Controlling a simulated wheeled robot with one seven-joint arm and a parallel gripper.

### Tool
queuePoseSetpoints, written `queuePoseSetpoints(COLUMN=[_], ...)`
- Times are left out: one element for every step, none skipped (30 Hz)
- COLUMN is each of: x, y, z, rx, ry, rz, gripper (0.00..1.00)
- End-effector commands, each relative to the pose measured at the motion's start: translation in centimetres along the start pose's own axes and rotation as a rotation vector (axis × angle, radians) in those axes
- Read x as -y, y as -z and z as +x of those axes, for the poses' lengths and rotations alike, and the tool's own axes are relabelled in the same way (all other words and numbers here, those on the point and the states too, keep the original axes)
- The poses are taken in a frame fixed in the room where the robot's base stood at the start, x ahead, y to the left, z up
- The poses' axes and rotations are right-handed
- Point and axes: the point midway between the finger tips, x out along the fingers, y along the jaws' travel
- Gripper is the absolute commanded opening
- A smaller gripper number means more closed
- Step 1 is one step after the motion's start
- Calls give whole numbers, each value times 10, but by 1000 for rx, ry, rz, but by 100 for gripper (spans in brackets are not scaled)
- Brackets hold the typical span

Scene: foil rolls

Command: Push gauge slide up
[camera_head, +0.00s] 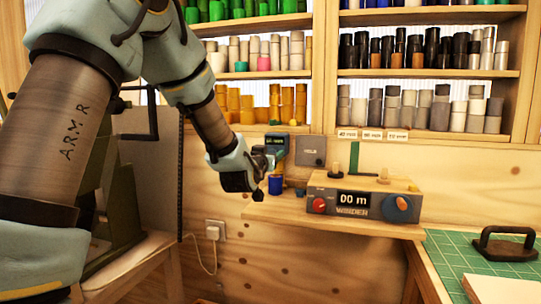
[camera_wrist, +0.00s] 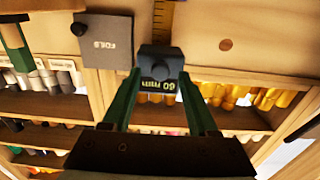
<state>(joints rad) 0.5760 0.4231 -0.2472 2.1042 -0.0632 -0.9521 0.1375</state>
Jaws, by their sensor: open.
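The gauge slide (camera_wrist: 160,66) is a dark block with a round knob and a "60 mm" label, which appears upside down in the wrist view. It sits on a yellow ruled strip (camera_wrist: 163,16) on the wooden wall. My gripper (camera_wrist: 159,78) is open, its two green fingers pointing at the slide, with their tips near its left and right sides. I cannot tell whether they touch it. In the head view, my gripper (camera_head: 264,163) is by the wall just below the small dark slide (camera_head: 277,140), and partly hides the gauge.
A grey "FOILS" plate (camera_head: 311,151) is beside the gauge. The winder box (camera_head: 362,200), reading "00 m", is to the right. Shelves of rolls (camera_head: 425,75) are above.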

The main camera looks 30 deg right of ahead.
Motion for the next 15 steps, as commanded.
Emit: queuePoseSetpoints(x=[0,0,0,0,0,0,0,0,0,0,0,0,0,0,0], y=[-1,-2,-2,-3,-3,-3,-3,-3,-3,-3,-2,-2,-2,-2,-1], z=[-5,-9,-16,-21,-27,-34,-40,-47,-55,-60,-65,-72,-77,-81,-86], rx=[-1,0,-1,-1,-1,-1,-2,-1,-2,-2,-3,-2,-3,-2,-3], ry=[0,0,0,0,0,0,0,0,0,0,0,0,1,1,1], rz=[1,1,1,1,1,1,1,1,1,2,2,1,1,1,0], gripper=[59,59,59,59,59,59,59,59,59,59,59,59,59,59,59])
